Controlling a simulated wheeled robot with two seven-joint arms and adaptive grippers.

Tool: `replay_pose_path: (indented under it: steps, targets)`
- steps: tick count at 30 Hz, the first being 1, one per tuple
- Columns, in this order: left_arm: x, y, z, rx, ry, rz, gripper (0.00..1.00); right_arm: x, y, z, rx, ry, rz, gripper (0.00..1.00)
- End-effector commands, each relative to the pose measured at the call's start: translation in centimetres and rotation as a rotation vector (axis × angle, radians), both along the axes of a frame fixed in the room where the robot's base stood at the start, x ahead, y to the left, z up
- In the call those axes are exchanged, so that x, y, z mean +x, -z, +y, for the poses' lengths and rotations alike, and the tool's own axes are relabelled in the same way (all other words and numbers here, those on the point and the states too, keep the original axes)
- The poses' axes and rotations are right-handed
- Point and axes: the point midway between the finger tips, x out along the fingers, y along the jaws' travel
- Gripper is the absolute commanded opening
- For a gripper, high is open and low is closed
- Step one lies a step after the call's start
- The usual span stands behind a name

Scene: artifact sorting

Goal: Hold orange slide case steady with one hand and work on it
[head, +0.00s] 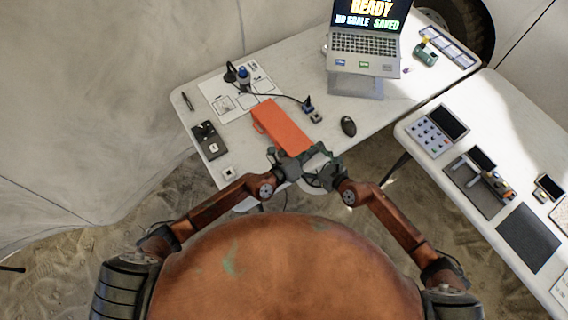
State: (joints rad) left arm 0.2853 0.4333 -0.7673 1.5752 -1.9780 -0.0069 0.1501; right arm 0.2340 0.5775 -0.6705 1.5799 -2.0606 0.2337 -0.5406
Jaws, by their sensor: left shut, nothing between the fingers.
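The orange slide case (283,127) lies flat on the white table, running from upper left to lower right. A small loop sticks out at its left side. My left gripper (290,158) is at the near end of the case, shut with nothing between its fingers. It overlaps the case's near edge in the picture; I cannot tell whether it touches. My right gripper (322,163) is just right of the left one, near the front table edge. Its fingers are too small and overlapped to tell whether they are open.
A laptop (366,45) on a stand, a black mouse (348,126), and a small blue-topped device (310,107) are beyond and right of the case. A marked white sheet (222,107) and a dark switch box (208,140) lie left. A second table (480,135) is at right.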

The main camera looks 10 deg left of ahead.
Motion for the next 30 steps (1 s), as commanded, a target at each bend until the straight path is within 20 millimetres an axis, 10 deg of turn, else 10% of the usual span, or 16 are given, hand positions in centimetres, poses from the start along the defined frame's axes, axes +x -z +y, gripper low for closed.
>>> replay_pose_path:
  steps: [10, 19, 30]
  targets:
    - [-6.0, 0.2, 6.0, -0.63, -0.441, 0.096, 0.0, 0.0, 0.0, 0.0, 0.0, -0.001, 0.002, 0.33]
    - [-13.2, 6.4, 11.0, -0.731, -0.705, 0.179, 0.0, 0.0, 0.0, 0.0, 0.001, -0.001, 0.001, 0.33]
    - [-14.4, 7.3, 11.7, -0.739, -0.746, 0.188, 0.0, 0.0, 0.0, 0.0, 0.0, -0.001, 0.0, 0.33]
